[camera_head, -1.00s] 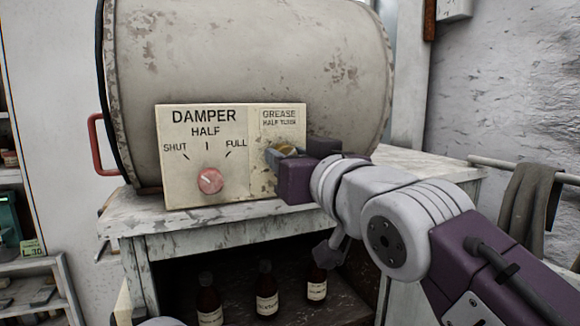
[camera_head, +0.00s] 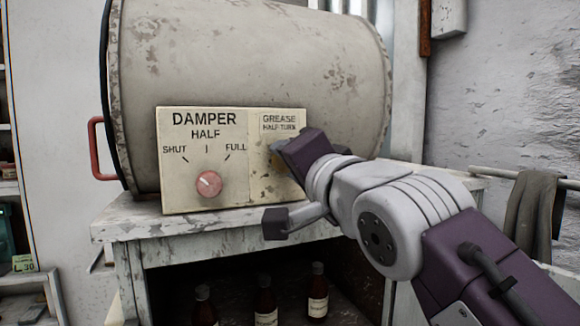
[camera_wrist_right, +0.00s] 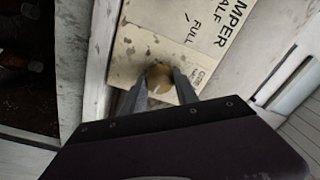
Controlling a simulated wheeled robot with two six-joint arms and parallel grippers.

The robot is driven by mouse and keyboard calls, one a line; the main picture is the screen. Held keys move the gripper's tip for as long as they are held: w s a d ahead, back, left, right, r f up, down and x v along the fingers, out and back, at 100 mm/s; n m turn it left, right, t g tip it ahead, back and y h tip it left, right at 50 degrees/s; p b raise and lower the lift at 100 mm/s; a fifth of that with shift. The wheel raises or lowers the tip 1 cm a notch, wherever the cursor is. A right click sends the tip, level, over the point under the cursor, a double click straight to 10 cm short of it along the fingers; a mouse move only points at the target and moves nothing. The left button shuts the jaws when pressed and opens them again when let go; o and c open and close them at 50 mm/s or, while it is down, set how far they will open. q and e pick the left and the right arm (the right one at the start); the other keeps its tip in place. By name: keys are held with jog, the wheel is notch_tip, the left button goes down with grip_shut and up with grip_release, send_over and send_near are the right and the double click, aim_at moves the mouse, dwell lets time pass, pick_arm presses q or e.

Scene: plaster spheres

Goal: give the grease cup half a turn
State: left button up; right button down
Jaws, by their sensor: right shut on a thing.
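The grease cup (camera_wrist_right: 160,77) is a small round brass piece on the cream panel's right part, under the words GREASE HALF TURN. In the head view only a sliver of the grease cup (camera_head: 276,159) shows beside my gripper. My right gripper (camera_wrist_right: 160,86) is shut on it, with one finger on each side in the wrist view. In the head view the dark purple body of my right gripper (camera_head: 303,152) is tilted and hides most of the cup. My left gripper is not in view.
A red damper knob (camera_head: 209,184) sits left of the cup, its white mark towards SHUT. Behind the panel (camera_head: 180,195) lies a large worn drum (camera_head: 250,60) on a white bench (camera_head: 130,222). Brown bottles (camera_head: 317,290) stand on the shelf below.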

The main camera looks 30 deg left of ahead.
jog(key=shift+s+r+m+h, duration=0.1)
jog(key=shift+m+h, duration=0.15)
jog(key=shift+m, duration=4)
jog(key=shift+r+m+h, duration=0.1)
jog(key=shift+m+h, duration=0.15)
jog(key=shift+m, duration=4)
jog(key=shift+f, duration=0.1)
jog(key=c, duration=1)
grip_release()
jog(key=shift+o, duration=0.3)
jog(key=shift+f+b, duration=0.1)
jog(key=shift+b, duration=0.2)
jog(key=shift+a, duration=0.1)
